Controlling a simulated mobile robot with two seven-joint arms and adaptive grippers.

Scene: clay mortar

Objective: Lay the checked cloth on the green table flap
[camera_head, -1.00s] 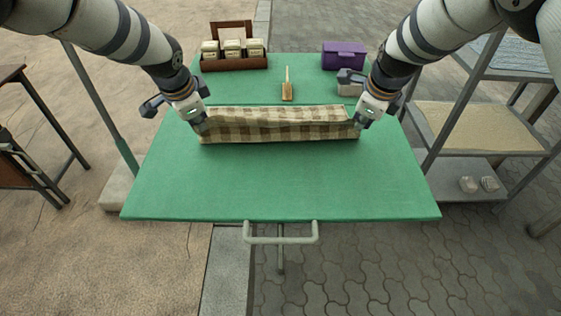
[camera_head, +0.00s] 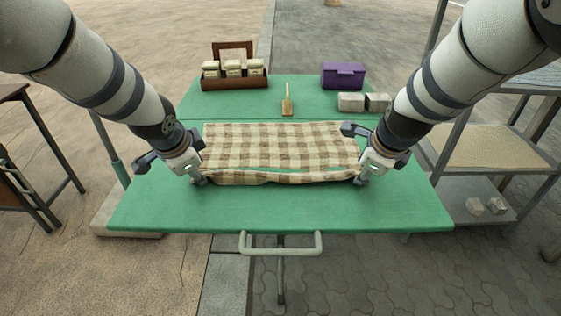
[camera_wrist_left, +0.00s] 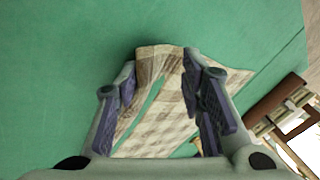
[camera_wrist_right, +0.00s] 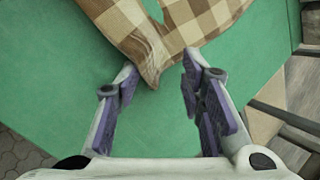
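The brown-and-cream checked cloth (camera_head: 280,148) lies spread on the green table flap (camera_head: 280,215), mostly flat. Its near edge is bunched into a raised, wavy strip. My left gripper (camera_head: 200,181) is at the cloth's near left corner. In the left wrist view the cloth (camera_wrist_left: 160,60) passes between my left gripper's parted fingers (camera_wrist_left: 160,72). My right gripper (camera_head: 360,180) is at the near right corner. In the right wrist view its fingers (camera_wrist_right: 160,72) are apart, with a cloth corner (camera_wrist_right: 150,70) by the left finger and green surface showing beside it.
Behind the flap's seam are a brown box of jars (camera_head: 235,80), a small wooden brush (camera_head: 287,101), a purple box (camera_head: 343,75) and grey blocks (camera_head: 363,102). A handle (camera_head: 281,244) sticks out in front. A shelf rack (camera_head: 490,150) stands at right.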

